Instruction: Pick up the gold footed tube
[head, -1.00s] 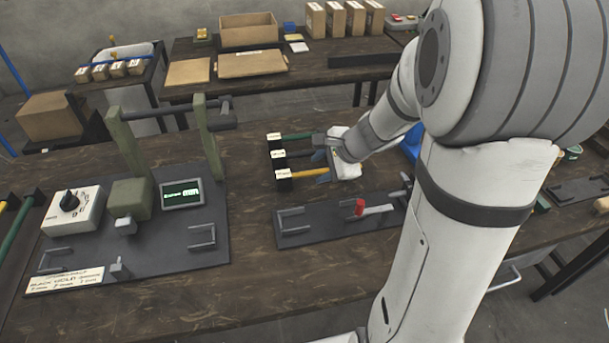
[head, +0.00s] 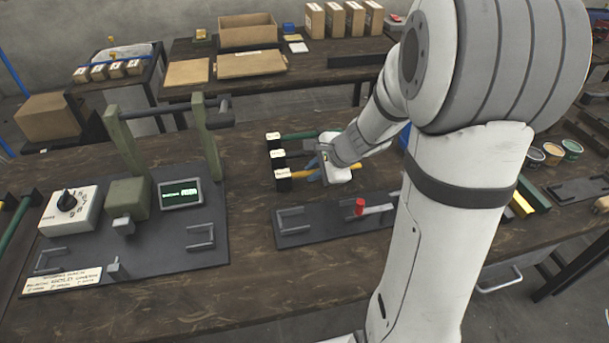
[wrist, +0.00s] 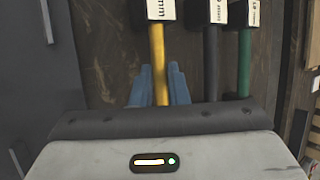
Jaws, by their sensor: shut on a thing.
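The gold footed tube (head: 299,174) lies on the dark wooden bench with its black foot (head: 283,179) at the left end. It is the nearest of three tubes in the head view. In the wrist view the gold tube (wrist: 158,60) runs down between the two blue fingers of my gripper (wrist: 159,86), its black labelled foot at the top. My gripper (head: 314,170) is shut on the gold tube along its shaft.
A dark grey footed tube (wrist: 210,62) and a green footed tube (wrist: 244,62) lie beside the gold one. A grey plate (head: 325,229) with brackets and a red-tipped lever lies in front. The press (head: 128,198) stands left, with bare bench between.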

